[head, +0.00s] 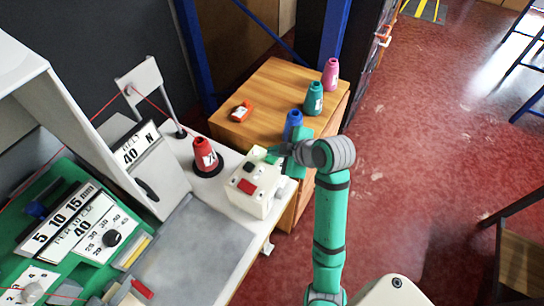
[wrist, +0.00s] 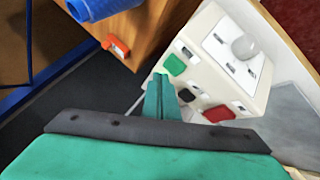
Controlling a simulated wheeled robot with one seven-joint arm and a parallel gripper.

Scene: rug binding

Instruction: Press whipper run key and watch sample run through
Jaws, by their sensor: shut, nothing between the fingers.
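The white control box (head: 256,188) stands at the right end of the white machine bench. In the wrist view it carries a green key (wrist: 174,65), a black key (wrist: 187,96), a red key (wrist: 219,113) and a round white knob (wrist: 245,46). Key labels are too small to read. My gripper (wrist: 160,78) is shut and empty, its tips close to the green key; I cannot tell whether they touch it. In the head view my gripper (head: 271,154) is at the box's far edge and partly hides it.
A red yarn cone (head: 203,157) stands left of the box. The wooden cabinet (head: 271,91) behind holds a small orange-red item (head: 242,111) and blue (head: 292,123), green (head: 313,98) and pink (head: 330,74) cones. Red yarn passes through a white guide (head: 140,84). The red floor at right is mostly clear.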

